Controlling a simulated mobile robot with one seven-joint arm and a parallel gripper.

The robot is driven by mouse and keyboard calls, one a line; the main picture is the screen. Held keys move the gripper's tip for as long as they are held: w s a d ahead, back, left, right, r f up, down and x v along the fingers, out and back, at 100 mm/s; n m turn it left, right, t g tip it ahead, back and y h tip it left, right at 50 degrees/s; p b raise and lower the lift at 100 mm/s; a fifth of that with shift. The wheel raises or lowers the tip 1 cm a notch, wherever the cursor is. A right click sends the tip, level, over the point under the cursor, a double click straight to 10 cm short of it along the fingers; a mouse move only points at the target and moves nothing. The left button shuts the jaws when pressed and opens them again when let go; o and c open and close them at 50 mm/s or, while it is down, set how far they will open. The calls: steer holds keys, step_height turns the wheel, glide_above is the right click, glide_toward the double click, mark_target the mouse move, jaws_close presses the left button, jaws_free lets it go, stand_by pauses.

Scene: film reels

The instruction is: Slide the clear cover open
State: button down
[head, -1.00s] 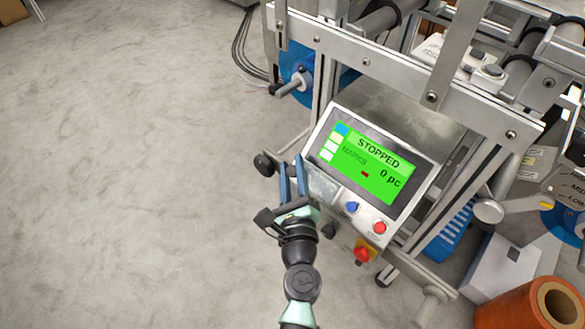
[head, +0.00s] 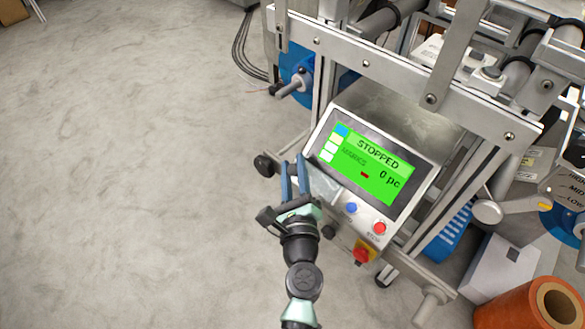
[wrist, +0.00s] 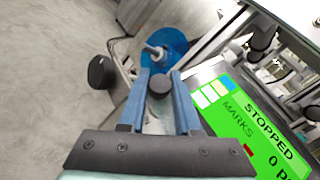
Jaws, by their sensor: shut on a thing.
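The control panel shows a green screen (head: 365,165) reading STOPPED and 0 pc. A clear, pale cover (head: 323,187) lies at the panel's lower left, beside my gripper (head: 294,168). Its edges are hard to make out. In the wrist view my gripper (wrist: 160,88) is shut on a small round black knob (wrist: 159,83) between its blue fingers. The knob appears to belong to the cover, but their join is hidden. In the head view the fingers hide the knob.
A blue button (head: 351,208), a red button (head: 379,228) and a red-yellow switch (head: 362,252) sit right of my gripper. Another black knob (head: 264,165) sticks out at left. The machine frame (head: 400,75) rises behind the panel. The floor (head: 130,180) at left is clear.

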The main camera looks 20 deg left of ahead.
steer(key=w+r+p, duration=0.1)
steer(key=w+d+r+p, duration=0.1)
steer(key=shift+w+r, duration=0.25)
steer(key=shift+r, duration=0.15)
steer(key=shift+f, duration=0.1)
steer(key=c, duration=0.6)
jaws_free()
steer(key=v, duration=1.3)
